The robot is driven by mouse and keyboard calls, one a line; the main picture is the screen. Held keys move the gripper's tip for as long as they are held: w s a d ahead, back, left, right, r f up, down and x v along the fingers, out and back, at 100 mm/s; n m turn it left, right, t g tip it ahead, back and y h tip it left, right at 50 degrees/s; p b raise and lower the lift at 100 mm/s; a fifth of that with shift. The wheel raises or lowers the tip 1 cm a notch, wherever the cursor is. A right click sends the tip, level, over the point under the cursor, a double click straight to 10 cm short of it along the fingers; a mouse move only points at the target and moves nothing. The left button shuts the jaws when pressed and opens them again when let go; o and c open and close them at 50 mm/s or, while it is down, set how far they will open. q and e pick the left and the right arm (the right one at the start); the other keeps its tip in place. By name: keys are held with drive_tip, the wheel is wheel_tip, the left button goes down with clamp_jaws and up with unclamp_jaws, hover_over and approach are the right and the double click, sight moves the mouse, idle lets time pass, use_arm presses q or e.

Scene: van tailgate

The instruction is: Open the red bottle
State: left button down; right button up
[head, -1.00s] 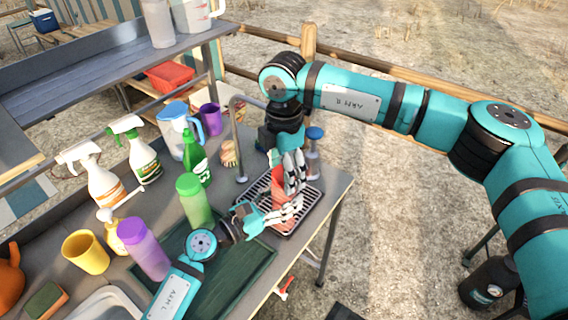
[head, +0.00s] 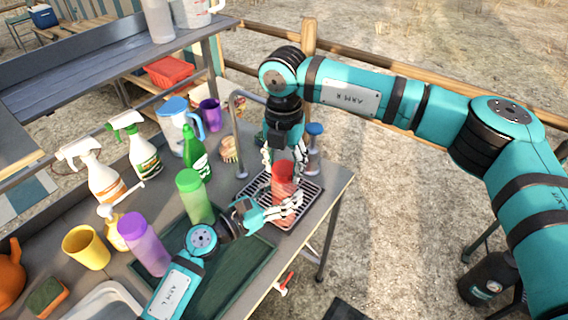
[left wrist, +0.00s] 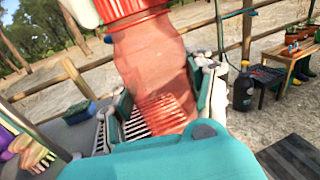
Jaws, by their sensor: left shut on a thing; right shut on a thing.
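The red bottle (head: 284,190) stands over the drip tray (head: 256,193) near the table's right end. In the left wrist view its translucent red body (left wrist: 155,70) fills the middle and looks tilted, with a ribbed red cap (left wrist: 122,9) at the top edge. My left gripper (head: 287,209) is shut around the lower body, with fingers on both sides of it. My right gripper (head: 284,160) comes from above and is shut on the bottle's top, at the cap. A pale fingertip beside the cap shows in the left wrist view. I cannot tell whether the cap has turned.
A green bottle (head: 194,195), a purple bottle (head: 145,246) and a yellow cup (head: 86,247) stand left of my left arm. A faucet (head: 238,140) rises behind the tray, and a blue-topped dispenser (head: 314,148) stands at the back right. The table edge is close on the right.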

drive_tip(key=n, duration=0.7)
drive_tip(key=shift+n, duration=0.4)
drive_tip(key=n, duration=0.4)
drive_tip(key=shift+n, duration=0.3)
drive_tip(key=n, duration=1.4)
drive_tip(key=shift+r+n, duration=0.1)
drive_tip(key=shift+n, duration=0.2)
drive_tip(key=n, duration=0.4)
drive_tip(key=shift+n, duration=0.4)
drive_tip(key=n, duration=0.3)
drive_tip(key=shift+r, duration=0.2)
